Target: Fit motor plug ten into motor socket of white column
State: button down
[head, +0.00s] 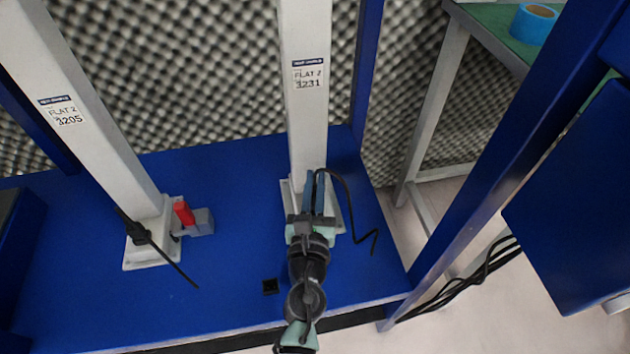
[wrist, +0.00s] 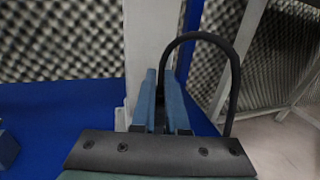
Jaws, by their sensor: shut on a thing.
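My gripper (head: 314,178) is at the foot of the right white column (head: 306,120), labelled 3231. Its two blue fingers are shut on the motor plug, which is mostly hidden between them. The plug's black cable (head: 345,188) loops out at the fingertips and hangs to the right. In the wrist view the fingers of my gripper (wrist: 160,75) point at the white column (wrist: 150,40), and the cable (wrist: 228,60) arches over to the right. The motor socket is not visible; my fingers cover the column's foot. I cannot tell whether the plug touches the column.
A left white column (head: 80,115), labelled 3205, has a red and grey block (head: 199,222) and a black cable (head: 165,255) at its base. A small black square piece (head: 270,286) lies on the blue platform (head: 225,265). A blue post (head: 500,150) stands right.

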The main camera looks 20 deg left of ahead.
jog(key=shift+f+b, duration=0.6)
jog(key=shift+f, duration=0.1)
jog(key=c, duration=0.8)
grip_release()
jog(key=shift+c, duration=0.2)
jog(key=shift+s, duration=0.1)
jog(key=b+v, duration=0.2)
jog(key=v, duration=1)
jog(key=shift+s+d, duration=0.2)
jog(key=shift+s, duration=0.15)
jog(key=shift+r, duration=0.2)
